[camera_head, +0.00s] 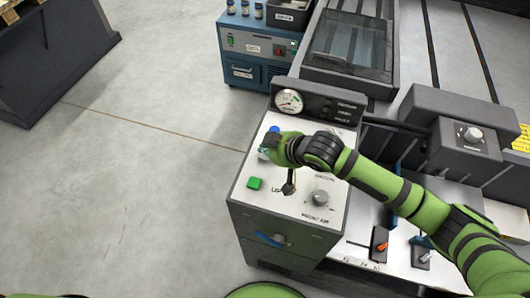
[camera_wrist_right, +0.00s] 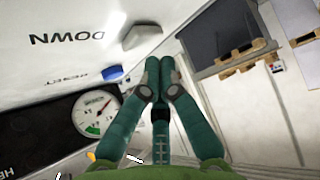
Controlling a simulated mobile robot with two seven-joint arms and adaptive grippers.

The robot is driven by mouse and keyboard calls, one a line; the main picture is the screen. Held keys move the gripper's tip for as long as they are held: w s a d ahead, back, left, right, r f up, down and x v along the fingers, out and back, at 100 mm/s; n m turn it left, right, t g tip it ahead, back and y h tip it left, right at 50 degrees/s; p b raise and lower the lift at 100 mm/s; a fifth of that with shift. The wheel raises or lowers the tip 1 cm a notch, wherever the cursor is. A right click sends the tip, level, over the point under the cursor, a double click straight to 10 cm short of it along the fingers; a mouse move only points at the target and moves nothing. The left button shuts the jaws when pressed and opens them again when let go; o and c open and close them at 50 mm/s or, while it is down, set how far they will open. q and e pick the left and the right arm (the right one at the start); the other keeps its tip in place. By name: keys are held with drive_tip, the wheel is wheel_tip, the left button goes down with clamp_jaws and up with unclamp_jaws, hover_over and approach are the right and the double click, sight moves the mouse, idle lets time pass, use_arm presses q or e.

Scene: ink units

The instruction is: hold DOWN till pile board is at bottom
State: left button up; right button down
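My right gripper (camera_head: 276,147) is over the left edge of a white control panel (camera_head: 244,205) in the head view. The printed word DOWN (camera_wrist_right: 67,38) shows upside down there, beside a pale grey button (camera_wrist_right: 142,36). The fingertips are just beside and below this button in the picture; I cannot tell whether they touch it. A blue button (camera_wrist_right: 112,73) sits near the word RESET. I cannot identify the pile board with certainty. My left gripper is not in view.
The panel also carries a green button (camera_head: 255,183), a black-knobbed lever (camera_head: 289,188), a round knob (camera_head: 320,198) and a gauge (camera_head: 289,101). A blue cabinet (camera_head: 252,45) stands behind. Open floor (camera_head: 130,180) lies left; wooden slats (camera_wrist_right: 242,60) show in the wrist view.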

sight(266, 157)
drive_tip(key=shift+f, duration=0.15)
idle(0.3)
drive_tip(key=shift+f, duration=0.3)
drive_tip(key=shift+s+f, duration=0.1)
drive_tip(key=shift+f, duration=0.45)
idle(2.8)
drive_tip(key=shift+r+p, duration=1)
wheel_tip(266, 157, up, 5)
drive_tip(key=p, duration=0.5)
drive_tip(key=shift+p, duration=0.3)
